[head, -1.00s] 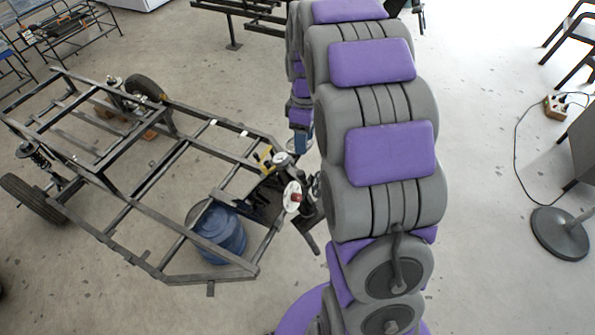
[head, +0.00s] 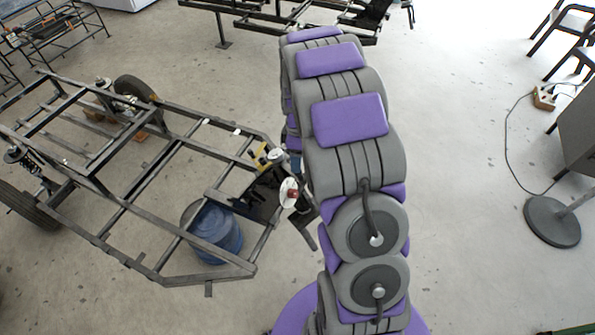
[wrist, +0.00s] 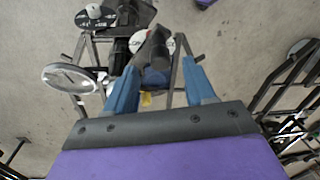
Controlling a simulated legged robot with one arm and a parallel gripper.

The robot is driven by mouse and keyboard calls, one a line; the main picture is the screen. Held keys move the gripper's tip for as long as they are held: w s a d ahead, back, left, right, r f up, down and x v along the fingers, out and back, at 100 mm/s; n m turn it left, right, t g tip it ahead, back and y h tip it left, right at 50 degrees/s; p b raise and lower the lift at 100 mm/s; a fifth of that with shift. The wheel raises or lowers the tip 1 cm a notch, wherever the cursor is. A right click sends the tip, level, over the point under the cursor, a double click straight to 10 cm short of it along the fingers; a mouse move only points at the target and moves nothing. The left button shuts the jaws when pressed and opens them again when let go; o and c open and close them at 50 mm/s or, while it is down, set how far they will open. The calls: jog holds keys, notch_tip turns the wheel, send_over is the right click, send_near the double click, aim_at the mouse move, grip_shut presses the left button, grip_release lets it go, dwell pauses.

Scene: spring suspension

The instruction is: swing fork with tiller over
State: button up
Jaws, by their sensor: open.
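The dark fork assembly (head: 262,196) sits at the right front corner of the black chassis frame (head: 150,235). A white disc with a red centre (head: 290,193) and a short dark bar (head: 304,222) show beside it. In the wrist view, my gripper (wrist: 159,68) is open, with its two blue fingers apart. A black lever with a rounded end (wrist: 157,50), possibly the tiller, shows between and beyond the fingers; I cannot tell whether they touch it. In the head view my arm hides most of the gripper.
A blue barrel (head: 214,232) stands under the chassis front. A round stand base (head: 552,221), a cable (head: 508,150) and chairs (head: 562,35) are at the right. Another dark frame (head: 290,15) stands at the back.

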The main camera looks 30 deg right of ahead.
jog(key=f, duration=0.4)
jog(key=shift+s+a+f, duration=0.2)
jog(key=shift+d+f+b, duration=0.15)
jog(key=shift+f+b, duration=0.15)
jog(key=shift+f, duration=0.45)
grip_shut()
